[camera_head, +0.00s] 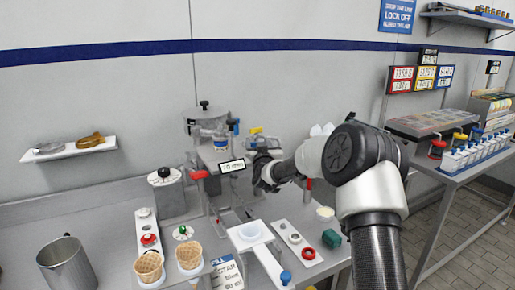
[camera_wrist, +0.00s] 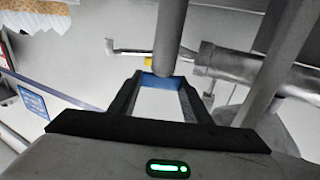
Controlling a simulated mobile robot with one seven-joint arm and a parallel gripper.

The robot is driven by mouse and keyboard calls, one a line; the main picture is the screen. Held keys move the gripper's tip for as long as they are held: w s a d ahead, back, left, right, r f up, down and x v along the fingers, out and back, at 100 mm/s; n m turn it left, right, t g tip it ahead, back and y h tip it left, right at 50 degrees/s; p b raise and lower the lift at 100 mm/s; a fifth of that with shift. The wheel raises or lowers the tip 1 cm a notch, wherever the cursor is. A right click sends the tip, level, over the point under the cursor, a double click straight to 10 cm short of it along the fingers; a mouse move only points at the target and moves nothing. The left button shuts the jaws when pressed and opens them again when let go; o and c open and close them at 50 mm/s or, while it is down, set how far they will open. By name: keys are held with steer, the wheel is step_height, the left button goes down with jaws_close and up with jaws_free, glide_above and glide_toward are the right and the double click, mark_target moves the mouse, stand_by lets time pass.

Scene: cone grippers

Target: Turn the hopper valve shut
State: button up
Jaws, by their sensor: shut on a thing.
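The hopper (camera_head: 206,115) is a grey machine with a round lid, standing against the wall left of my arm. A blue handle (camera_head: 236,126) shows at its right side, and a red handle (camera_head: 199,174) sticks out lower at its left. My gripper (camera_head: 262,155) is beside the hopper, its fingertips partly hidden in the head view. In the wrist view my gripper (camera_wrist: 158,83) has its two black fingers around a blue piece (camera_wrist: 165,82), just below a grey rod (camera_wrist: 168,40). I cannot tell for certain that this piece is the valve's handle.
A small display (camera_head: 231,166) sits in front of the hopper, close to my gripper. Waffle cones (camera_head: 189,254) in holders, a metal pitcher (camera_head: 67,264) and a red knob (camera_head: 309,253) are on the counter. A side table (camera_head: 468,160) with trays stands at right.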

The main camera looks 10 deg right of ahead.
steer(key=shift+a+m+h, duration=0.1)
steer(key=shift+m+h, duration=0.2)
steer(key=shift+h, duration=0.2)
steer(key=o, duration=1)
steer(key=shift+o, duration=0.2)
steer(key=s+a, duration=0.1)
steer(key=s, duration=1.6)
steer(key=shift+s+a, duration=0.15)
steer(key=shift+s, duration=0.05)
